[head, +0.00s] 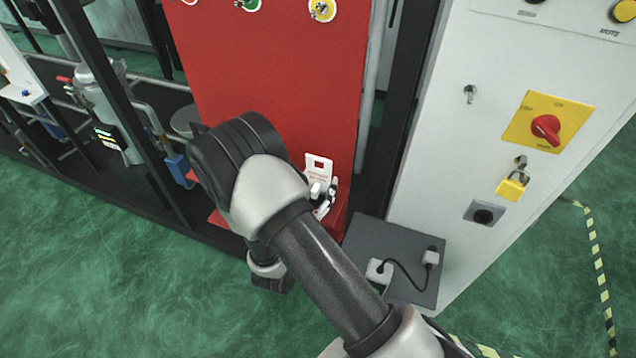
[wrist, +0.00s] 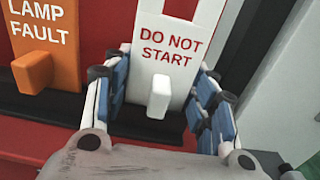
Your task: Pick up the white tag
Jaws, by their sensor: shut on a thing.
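The white tag (wrist: 172,38) has red lettering reading "DO NOT START" and a white block-like grip (wrist: 159,97) on its lower front. In the wrist view it stands upright against a red surface, at the black ledge. My gripper (wrist: 163,85) has its fingers with blue pads on both sides of the tag, shut on it. In the head view the tag (head: 319,166) shows at the bottom of the red panel, and my gripper (head: 325,195) is at its lower part, partly hidden by my arm.
An orange tag (wrist: 42,45) reading "LAMP FAULT" stands just left of the white tag. A red panel (head: 275,85) rises behind. A white cabinet (head: 440,150) with a red switch (head: 546,130) and yellow padlock (head: 512,187) stands right. A dark grey box (head: 372,240) with a cable is below.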

